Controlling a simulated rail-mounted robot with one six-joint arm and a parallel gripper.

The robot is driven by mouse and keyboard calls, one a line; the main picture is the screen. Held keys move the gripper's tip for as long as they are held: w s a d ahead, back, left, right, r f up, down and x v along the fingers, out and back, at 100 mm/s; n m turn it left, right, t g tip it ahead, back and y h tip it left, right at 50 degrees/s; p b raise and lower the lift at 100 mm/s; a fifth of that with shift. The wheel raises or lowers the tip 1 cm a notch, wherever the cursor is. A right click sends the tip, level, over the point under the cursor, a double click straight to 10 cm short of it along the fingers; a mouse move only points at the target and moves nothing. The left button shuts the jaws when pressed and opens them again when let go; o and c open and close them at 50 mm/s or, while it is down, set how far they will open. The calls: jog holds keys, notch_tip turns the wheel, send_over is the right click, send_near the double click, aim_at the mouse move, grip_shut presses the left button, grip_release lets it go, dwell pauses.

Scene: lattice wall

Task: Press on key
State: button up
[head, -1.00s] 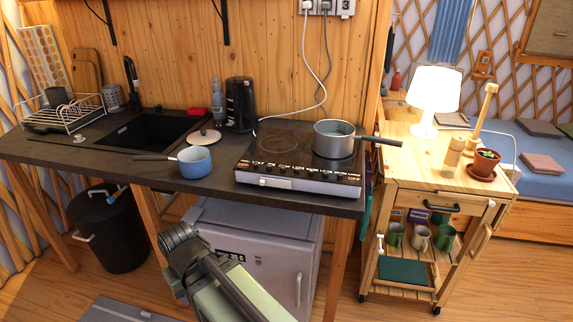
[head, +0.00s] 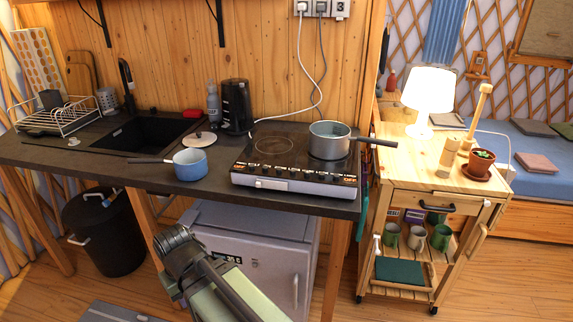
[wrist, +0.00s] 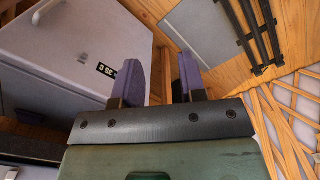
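The cooktop (head: 297,165) sits on the dark counter at centre in the head view. Its front edge carries a row of small black keys and knobs, with orange "OFF" readouts (head: 262,140) (head: 347,180) near the two ends. Which key is the on key is too small to tell. My gripper (wrist: 160,62) shows two purple fingers spread apart with nothing between them in the wrist view. In the head view my arm is low in front of the counter, below and left of the cooktop, and the fingers cannot be made out.
A grey pot (head: 329,146) stands on the cooktop's right side, its handle pointing right. A blue pan (head: 190,162) stands left of it on the counter. The white cabinet (head: 252,245) is under the counter, and also shows in the wrist view (wrist: 75,60). A wooden cart (head: 435,200) stands right.

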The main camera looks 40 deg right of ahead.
grip_shut()
dwell(1.4)
